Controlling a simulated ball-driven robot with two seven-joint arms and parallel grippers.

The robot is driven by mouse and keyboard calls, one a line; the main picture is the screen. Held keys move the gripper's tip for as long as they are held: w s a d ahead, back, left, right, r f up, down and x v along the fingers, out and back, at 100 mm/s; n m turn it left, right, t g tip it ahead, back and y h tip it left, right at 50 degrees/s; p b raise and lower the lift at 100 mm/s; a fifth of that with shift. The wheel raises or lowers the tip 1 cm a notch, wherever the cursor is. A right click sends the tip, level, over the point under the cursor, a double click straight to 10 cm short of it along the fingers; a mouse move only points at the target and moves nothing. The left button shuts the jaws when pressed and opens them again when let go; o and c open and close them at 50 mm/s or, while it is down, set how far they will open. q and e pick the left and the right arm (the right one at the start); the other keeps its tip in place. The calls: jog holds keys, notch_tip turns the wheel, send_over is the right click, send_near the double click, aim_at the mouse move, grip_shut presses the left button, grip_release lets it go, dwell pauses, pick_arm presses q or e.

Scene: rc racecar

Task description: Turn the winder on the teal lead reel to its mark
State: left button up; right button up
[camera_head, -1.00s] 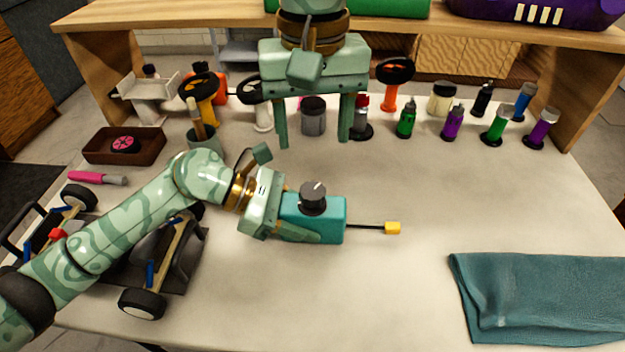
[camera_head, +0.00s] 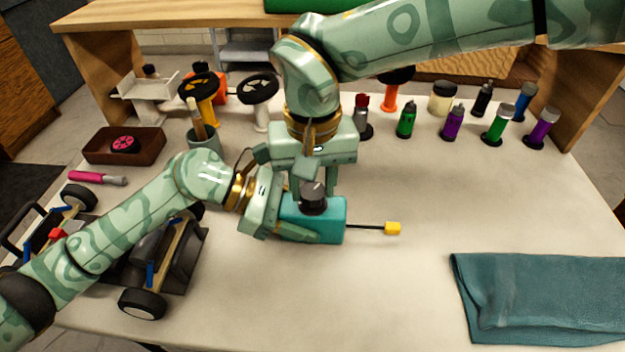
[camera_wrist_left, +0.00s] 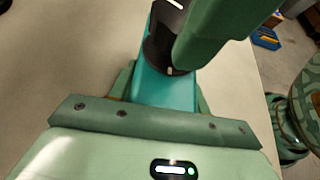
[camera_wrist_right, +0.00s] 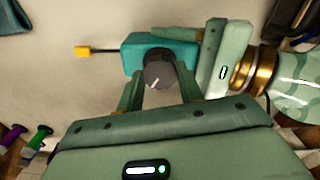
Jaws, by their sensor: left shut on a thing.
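The teal lead reel (camera_head: 328,224) is a teal box on the table with a black winder (camera_head: 313,198) on top and a lead ending in a yellow tip (camera_head: 392,229). My left gripper (camera_head: 300,222) is shut on the reel's body from the left. My right gripper (camera_wrist_right: 160,88) points down over the winder. Its fingers are apart, one on each side of the winder, and contact is not clear. In the right wrist view the winder (camera_wrist_right: 158,73) shows a white line. In the left wrist view a white mark shows on the dark collar (camera_wrist_left: 160,50).
A car chassis (camera_head: 180,262) is at the left under my left arm. A teal cloth (camera_head: 545,300) lies at the right. Several bottles, including a green one (camera_head: 407,122), stand at the back. A brown tray (camera_head: 100,147) is back left. The front middle is clear.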

jog(key=shift+c, duration=1.4)
